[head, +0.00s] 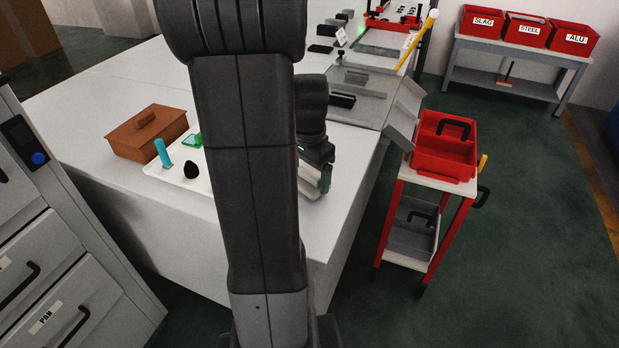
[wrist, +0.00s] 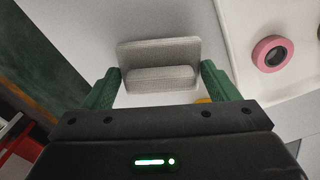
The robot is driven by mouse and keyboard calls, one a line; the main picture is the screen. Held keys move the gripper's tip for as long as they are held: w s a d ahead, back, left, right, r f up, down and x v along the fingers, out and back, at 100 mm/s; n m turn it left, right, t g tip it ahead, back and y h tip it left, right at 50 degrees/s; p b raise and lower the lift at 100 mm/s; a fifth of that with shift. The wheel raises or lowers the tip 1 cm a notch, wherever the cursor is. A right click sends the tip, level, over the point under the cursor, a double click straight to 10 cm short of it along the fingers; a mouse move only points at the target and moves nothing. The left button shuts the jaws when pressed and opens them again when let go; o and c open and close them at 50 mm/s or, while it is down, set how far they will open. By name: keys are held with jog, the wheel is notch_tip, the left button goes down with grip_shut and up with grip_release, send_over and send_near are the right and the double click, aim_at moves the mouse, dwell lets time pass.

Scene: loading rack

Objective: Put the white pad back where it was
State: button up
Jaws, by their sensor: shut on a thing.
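The white pad (wrist: 158,52), a pale rectangular block with a raised ridge, sits between the two green fingers of my gripper (wrist: 160,76) in the wrist view. My gripper is shut on its ridge. The pad is over the pale bench top beside the white tray (wrist: 235,45); I cannot tell whether it touches the surface.
The tray holds a pink ring (wrist: 272,53), a blue cylinder (head: 162,153), a black egg-shaped thing (head: 191,170) and a green item (head: 191,140). A brown lidded box (head: 148,132) stands behind it. A red trolley (head: 408,178) stands right of the bench. The bench's left rear is clear.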

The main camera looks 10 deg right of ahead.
aim_at(309, 172)
jog(key=shift+f, duration=0.7)
jog(key=o, duration=0.8)
jog(key=shift+f, duration=0.1)
notch_tip(309, 172, up, 12)
jog(key=shift+r+p, duration=0.15)
jog(key=shift+p, duration=0.15)
